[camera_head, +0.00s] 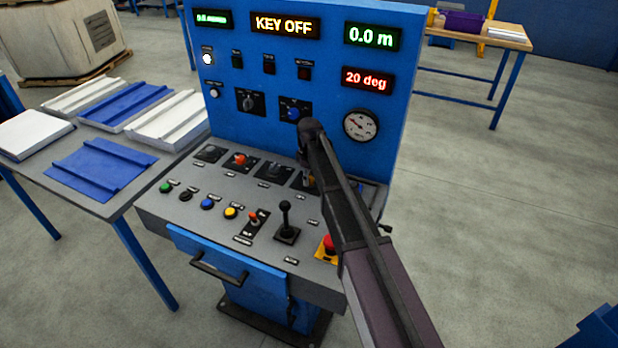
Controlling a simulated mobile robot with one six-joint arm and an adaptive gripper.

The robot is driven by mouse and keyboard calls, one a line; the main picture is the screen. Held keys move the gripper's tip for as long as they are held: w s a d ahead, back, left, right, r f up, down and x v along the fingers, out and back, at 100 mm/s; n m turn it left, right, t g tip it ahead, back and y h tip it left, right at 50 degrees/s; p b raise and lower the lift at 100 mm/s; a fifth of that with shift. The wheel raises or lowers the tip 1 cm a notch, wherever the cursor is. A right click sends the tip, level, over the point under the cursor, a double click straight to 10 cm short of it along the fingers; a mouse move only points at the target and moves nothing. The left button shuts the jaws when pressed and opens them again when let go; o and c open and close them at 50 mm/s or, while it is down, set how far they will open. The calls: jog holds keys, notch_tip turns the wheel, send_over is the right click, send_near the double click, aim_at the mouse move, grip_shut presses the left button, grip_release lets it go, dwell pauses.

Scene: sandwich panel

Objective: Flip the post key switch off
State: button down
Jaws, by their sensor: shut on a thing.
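The blue control panel (330,60) stands over a grey sloped desk. Its top display reads KEY OFF (284,25). My gripper (306,168) reaches in from the lower right and points down at the right end of the desk's upper row of switches. It is shut on what appears to be the post key switch (308,181). Only a bit of its dark plate and a small yellowish part show. The gripper hides most of the switch, so its angle cannot be told.
Left of it are other rotary switches (273,170), one with a red knob (240,160). In front are coloured buttons (207,203), a toggle (254,218), a black joystick (286,225) and a red emergency stop (328,246) close to my arm. A table with panels (100,170) stands left.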

jog(key=shift+s+n, duration=0.1)
jog(key=shift+n, duration=0.4)
jog(key=shift+c, duration=1.3)
grip_release()
jog(key=shift+m, duration=0.3)
